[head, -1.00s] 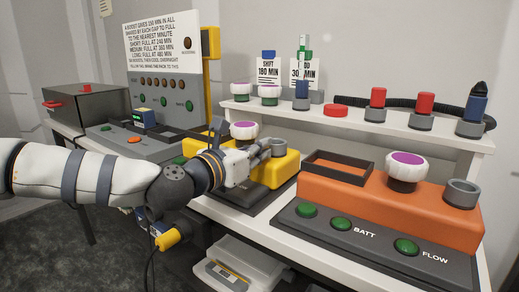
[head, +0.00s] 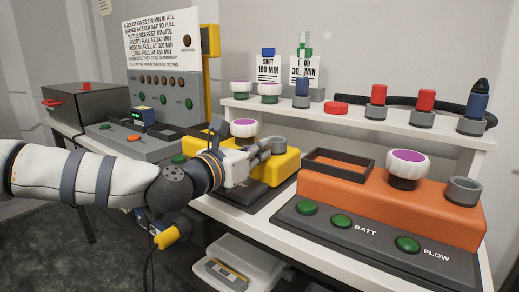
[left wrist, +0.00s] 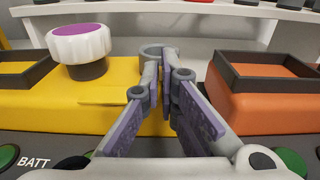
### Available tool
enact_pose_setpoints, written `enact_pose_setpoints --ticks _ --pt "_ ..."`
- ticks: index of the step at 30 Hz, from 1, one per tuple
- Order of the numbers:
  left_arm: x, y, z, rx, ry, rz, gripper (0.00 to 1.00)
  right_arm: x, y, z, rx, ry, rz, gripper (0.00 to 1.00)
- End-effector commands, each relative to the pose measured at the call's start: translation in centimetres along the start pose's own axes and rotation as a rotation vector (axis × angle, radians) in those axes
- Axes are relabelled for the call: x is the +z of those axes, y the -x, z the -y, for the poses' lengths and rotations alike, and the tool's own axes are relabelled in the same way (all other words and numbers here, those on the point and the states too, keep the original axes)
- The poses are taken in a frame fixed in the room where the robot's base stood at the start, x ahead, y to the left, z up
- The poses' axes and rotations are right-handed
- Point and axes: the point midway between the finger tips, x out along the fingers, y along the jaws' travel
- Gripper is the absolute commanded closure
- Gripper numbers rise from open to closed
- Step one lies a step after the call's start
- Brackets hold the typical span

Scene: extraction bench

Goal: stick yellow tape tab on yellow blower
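The yellow blower (head: 287,164) stands on the bench behind my left gripper, with a purple-topped white knob (head: 243,128) on it. It also fills the left half of the left wrist view (left wrist: 50,112). A thin yellow strip (left wrist: 112,94) shows along its upper front edge; I cannot tell whether this is the tape tab or part of the housing. My left gripper (head: 266,148) is at the blower's right part. In the left wrist view its fingers (left wrist: 167,80) come together in front of the grey ring (left wrist: 151,50), with nothing visible between them. My right gripper is out of view.
An orange blower (head: 400,205) stands close on the right, with a narrow gap between the two. A white shelf (head: 445,139) with red and blue capped pieces runs behind. A grey control panel (head: 163,95) and a dark box (head: 87,108) stand at left.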

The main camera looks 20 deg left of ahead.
Motion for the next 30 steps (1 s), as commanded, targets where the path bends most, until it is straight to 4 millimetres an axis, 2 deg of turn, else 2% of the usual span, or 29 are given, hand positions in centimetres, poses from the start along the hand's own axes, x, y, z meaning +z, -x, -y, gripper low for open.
enact_pose_setpoints --ticks 2,3,5,6,16,20,27,30 --pt "-0.3 0.0 0.0 -0.001 0.001 -0.005 1.0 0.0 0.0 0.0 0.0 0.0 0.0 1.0" --pt "-0.3 0.0 0.0 -0.001 0.001 -0.005 0.89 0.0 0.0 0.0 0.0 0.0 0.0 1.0" --pt "-0.2 0.0 0.0 -0.001 0.001 -0.005 0.75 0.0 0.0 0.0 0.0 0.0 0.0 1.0" --pt "-0.2 0.0 0.0 -0.001 0.001 -0.004 0.72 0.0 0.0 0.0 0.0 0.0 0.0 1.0" --pt "-0.1 0.5 0.0 0.0 0.002 -0.003 0.72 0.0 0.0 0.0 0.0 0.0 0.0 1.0" --pt "-0.1 3.3 -0.1 0.0 0.004 -0.001 0.72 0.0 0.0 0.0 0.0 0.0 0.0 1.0" --pt "-0.1 9.6 -0.1 0.001 0.003 -0.001 0.72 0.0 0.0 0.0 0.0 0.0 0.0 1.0" --pt "-0.1 11.2 -0.1 0.001 0.003 -0.002 0.72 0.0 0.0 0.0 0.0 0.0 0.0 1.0"
